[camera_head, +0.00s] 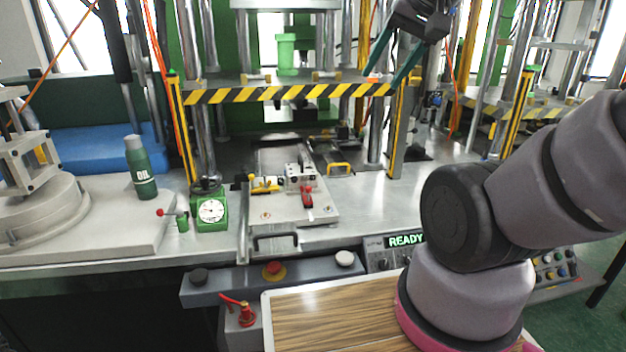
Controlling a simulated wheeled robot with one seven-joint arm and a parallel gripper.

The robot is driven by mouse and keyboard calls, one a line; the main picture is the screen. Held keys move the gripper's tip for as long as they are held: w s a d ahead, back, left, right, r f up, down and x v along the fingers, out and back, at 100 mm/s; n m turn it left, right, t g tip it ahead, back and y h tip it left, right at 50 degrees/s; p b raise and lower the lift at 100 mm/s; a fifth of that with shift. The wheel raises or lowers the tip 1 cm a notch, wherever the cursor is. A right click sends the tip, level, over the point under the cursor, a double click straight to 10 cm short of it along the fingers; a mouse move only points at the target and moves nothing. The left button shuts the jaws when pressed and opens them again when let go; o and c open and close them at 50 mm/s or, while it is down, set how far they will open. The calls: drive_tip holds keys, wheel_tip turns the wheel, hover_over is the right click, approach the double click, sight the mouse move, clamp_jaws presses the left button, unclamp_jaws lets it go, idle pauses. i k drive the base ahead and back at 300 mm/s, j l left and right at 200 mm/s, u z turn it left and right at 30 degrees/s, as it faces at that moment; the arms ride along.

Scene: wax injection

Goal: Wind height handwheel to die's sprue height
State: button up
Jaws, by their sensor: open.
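My gripper (386,76) is open and empty at the upper centre right, its two teal fingers pointing down near the striped press beam. No thing is clearly recognisable as the height handwheel. A green dial gauge (210,211) stands on the bench at left centre, with a red-knobbed lever (171,213) beside it. A red handle (241,312) sits on a grey box below the bench front. A metal block (300,177) with yellow and red clamps sits on a sliding plate (287,210); whether it is the die is unclear, and no sprue can be made out. My gripper is well apart from these.
A yellow-black striped beam (290,93) spans the press. An oil bottle (140,168) and a round grey machine base (35,205) stand at left. A panel (404,241) reads READY. A wood-topped surface (325,322) is in front. My arm hides the right side.

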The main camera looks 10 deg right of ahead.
sight(205, 181)
drive_tip(key=i+j+u, duration=0.1)
drive_tip(key=u, duration=0.6)
